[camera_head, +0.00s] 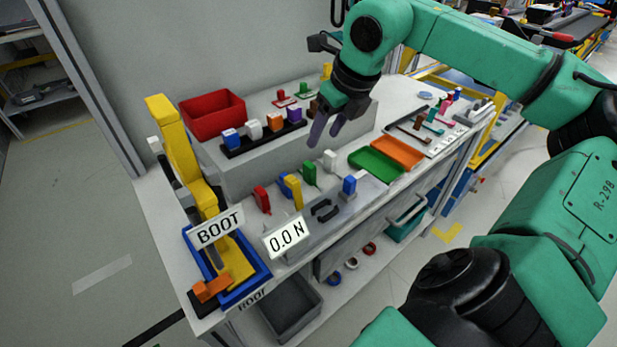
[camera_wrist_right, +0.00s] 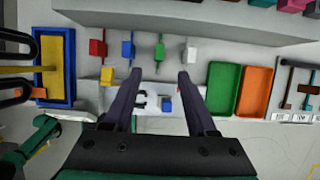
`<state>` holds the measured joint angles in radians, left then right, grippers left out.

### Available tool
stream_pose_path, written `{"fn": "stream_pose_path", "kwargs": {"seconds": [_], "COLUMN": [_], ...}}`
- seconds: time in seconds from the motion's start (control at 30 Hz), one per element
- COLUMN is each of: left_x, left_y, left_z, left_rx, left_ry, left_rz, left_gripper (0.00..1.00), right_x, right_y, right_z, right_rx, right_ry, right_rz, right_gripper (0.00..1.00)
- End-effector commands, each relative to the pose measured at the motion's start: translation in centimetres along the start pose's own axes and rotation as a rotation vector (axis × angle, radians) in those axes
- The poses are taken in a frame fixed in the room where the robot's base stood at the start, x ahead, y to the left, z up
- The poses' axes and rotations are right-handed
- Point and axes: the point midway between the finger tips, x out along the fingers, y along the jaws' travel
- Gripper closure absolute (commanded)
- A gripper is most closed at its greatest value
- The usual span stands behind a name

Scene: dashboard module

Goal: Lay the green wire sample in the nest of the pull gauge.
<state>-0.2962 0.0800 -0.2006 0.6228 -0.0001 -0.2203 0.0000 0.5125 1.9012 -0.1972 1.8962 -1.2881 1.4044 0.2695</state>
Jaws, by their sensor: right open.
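The green wire sample (camera_head: 309,173) stands in a row of coloured samples on the bench. In the right wrist view the green sample (camera_wrist_right: 160,50) is ahead of and between the fingertips, with a thin wire. The pull gauge, with its "0.0 N" display (camera_head: 286,238), is at the front of the bench. A yellow post (camera_head: 294,192), black brackets (camera_head: 324,209) and a blue block (camera_head: 349,186) stand by it; I cannot make out the nest clearly. My right gripper (camera_head: 324,136) is open and empty, above and apart from the samples. My left gripper is not in view.
Green (camera_head: 376,164) and orange (camera_head: 398,151) trays lie to the right. A raised shelf with a red bin (camera_head: 212,115) is behind. A blue BOOT tray (camera_head: 262,270) is at the left end.

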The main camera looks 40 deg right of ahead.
Motion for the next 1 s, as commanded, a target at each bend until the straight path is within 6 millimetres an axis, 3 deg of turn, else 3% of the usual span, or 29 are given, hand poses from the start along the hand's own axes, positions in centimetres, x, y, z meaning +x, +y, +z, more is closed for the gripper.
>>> {"fn": "stream_pose_path", "kwargs": {"seconds": [0.2, 0.6, 0.73, 0.9, 0.97, 1.0], "left_x": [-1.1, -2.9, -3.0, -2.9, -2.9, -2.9], "left_y": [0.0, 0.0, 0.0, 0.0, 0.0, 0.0], "left_z": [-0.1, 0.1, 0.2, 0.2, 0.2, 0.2], "left_rx": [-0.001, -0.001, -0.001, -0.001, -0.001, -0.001], "left_ry": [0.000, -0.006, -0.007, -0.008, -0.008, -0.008], "left_rz": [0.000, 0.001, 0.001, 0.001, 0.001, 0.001], "left_gripper": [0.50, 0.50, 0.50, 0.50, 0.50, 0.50], "right_x": [5.3, 11.8, 12.9, 13.0, 13.0, 13.0], "right_y": [0.1, 0.2, 0.1, 0.1, 0.1, 0.1], "right_z": [0.0, -0.1, -0.2, -0.2, -0.2, -0.2], "right_rx": [-0.001, 0.002, 0.001, 0.000, 0.000, 0.000], "right_ry": [0.008, 0.002, 0.001, 0.001, 0.001, 0.001], "right_rz": [0.005, 0.007, 0.003, 0.000, 0.000, 0.000], "right_gripper": [0.43, 0.43, 0.43, 0.43, 0.62, 0.77]}}
